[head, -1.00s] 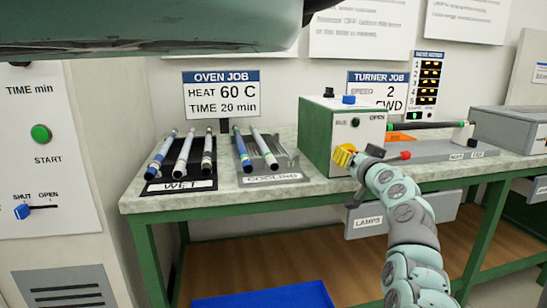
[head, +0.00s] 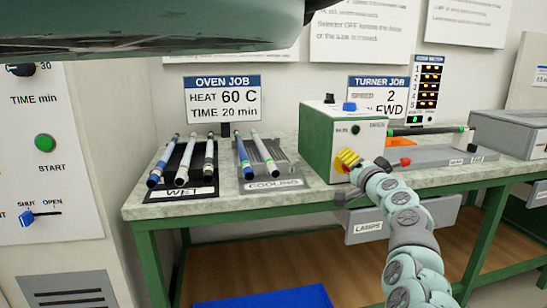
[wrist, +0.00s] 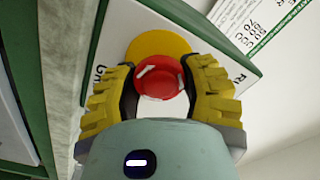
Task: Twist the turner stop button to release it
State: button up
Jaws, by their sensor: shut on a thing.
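The turner stop button is a red mushroom button (wrist: 160,76) with white arrow marks on a yellow disc (wrist: 150,43), seen in the wrist view. My gripper (wrist: 162,90) has its yellow ribbed fingers on either side of the button, shut on it. In the head view my gripper (head: 348,160) is at the front face of the green and white turner box (head: 343,137). There the fingers and wrist hide the button. The fingers look tilted against the box face.
A rack of rods labelled WET (head: 180,192) and one labelled COOLING (head: 272,184) stand left of the turner on the bench (head: 305,196). A red-tipped lever (head: 404,161) lies just right of my gripper. The LAMPS drawer (head: 370,226) is below.

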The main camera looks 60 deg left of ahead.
jog(key=shift+f, duration=0.15)
jog(key=o, duration=1.2)
jog(key=shift+w, duration=0.1)
jog(key=shift+s+d+r, duration=0.25)
jog(key=shift+d, duration=0.2)
jog(key=shift+v, duration=5.5)
jog(key=shift+f, duration=0.15)
